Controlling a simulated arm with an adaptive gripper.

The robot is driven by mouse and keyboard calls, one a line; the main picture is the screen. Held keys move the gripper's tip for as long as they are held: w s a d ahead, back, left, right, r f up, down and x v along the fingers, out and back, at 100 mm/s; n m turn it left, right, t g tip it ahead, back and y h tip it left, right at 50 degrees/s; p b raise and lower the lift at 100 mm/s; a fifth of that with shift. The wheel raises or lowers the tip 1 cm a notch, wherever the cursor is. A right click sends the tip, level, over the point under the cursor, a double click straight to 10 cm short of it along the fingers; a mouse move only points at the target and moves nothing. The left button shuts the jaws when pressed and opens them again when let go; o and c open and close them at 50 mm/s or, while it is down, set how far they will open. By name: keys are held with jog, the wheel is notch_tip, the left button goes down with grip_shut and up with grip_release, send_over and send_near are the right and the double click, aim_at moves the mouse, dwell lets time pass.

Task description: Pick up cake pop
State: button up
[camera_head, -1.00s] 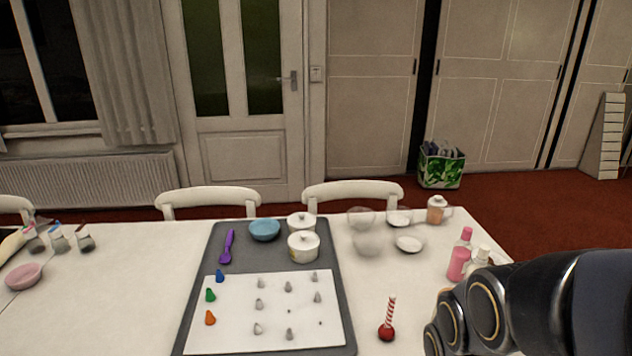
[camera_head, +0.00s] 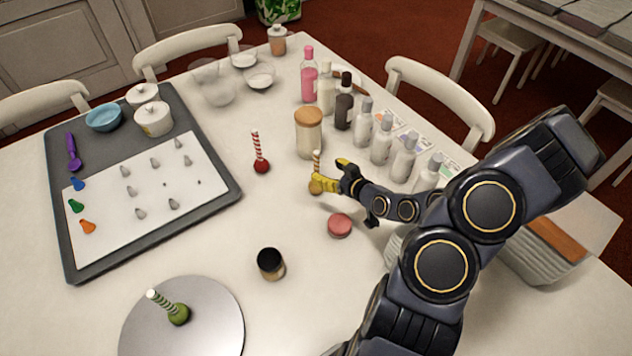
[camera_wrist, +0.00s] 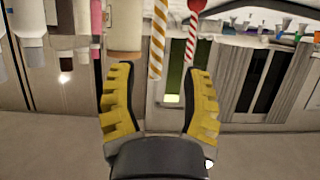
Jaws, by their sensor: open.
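A golden cake pop (camera_head: 316,183) with a yellow-and-white striped stick stands ball-down on the table. My gripper (camera_head: 331,176) is open right beside it, and part of the ball is hidden by a yellow finger. In the wrist view, which looks upside down, the yellow striped stick (camera_wrist: 157,40) lies between the open fingers of my gripper (camera_wrist: 160,78). A red cake pop (camera_head: 261,164) stands farther left; its red striped stick (camera_wrist: 191,42) shows behind. A green cake pop (camera_head: 178,312) leans on the round silver turntable (camera_head: 222,330).
A jar with a tan lid (camera_head: 308,138) stands just behind the golden pop. Several bottles (camera_head: 382,145) line the right. A grey tray (camera_head: 225,190) lies left.

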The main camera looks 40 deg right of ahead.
aim_at(318, 164)
jog(key=shift+x, duration=3.85)
jog(key=shift+d, duration=0.15)
grip_shut()
